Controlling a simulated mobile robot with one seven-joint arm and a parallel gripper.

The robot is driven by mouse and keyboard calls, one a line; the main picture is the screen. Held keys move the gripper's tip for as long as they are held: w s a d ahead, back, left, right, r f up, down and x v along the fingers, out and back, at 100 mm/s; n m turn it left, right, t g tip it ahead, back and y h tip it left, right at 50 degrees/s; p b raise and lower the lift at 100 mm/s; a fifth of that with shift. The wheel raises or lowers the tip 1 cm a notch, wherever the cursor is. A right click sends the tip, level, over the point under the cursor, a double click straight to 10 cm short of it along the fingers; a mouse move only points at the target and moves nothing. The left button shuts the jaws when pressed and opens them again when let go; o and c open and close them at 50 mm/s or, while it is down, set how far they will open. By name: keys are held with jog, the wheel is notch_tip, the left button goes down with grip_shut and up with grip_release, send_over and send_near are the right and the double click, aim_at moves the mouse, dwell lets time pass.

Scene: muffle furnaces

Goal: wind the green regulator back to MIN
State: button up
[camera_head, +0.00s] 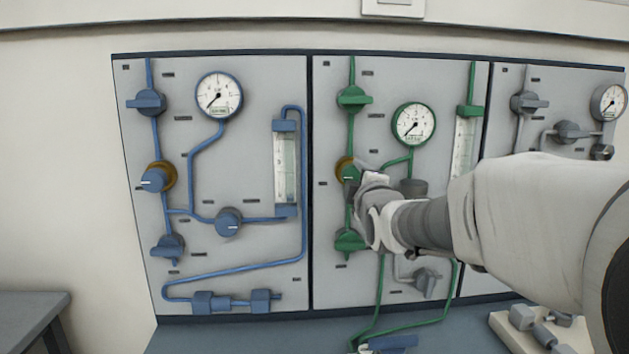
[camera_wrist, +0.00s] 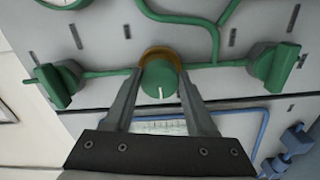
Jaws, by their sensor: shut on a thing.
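The green regulator is a round green knob (camera_wrist: 160,80) with a white pointer line and a brass collar behind it. In the wrist view it sits between the two fingers of my gripper (camera_wrist: 160,88), which are shut on its sides. In the head view the green knob (camera_head: 349,173) is partly hidden by my gripper (camera_head: 357,178), which reaches in from the right. The MIN and MAX markings around the knob are too small or hidden to read. The green panel's gauge (camera_head: 414,124) has its needle toward the lower left.
Green valve handles sit above (camera_head: 353,98) and below (camera_head: 350,241) the regulator on the same pipe. A blue panel with its own regulator (camera_head: 158,177) is on the left; a grey panel (camera_head: 529,103) is on the right. A bench (camera_head: 235,337) runs below.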

jog(key=o, duration=1.4)
jog(key=shift+s, duration=0.1)
jog(key=shift+s+p, duration=1)
jog(key=shift+s, duration=7.6)
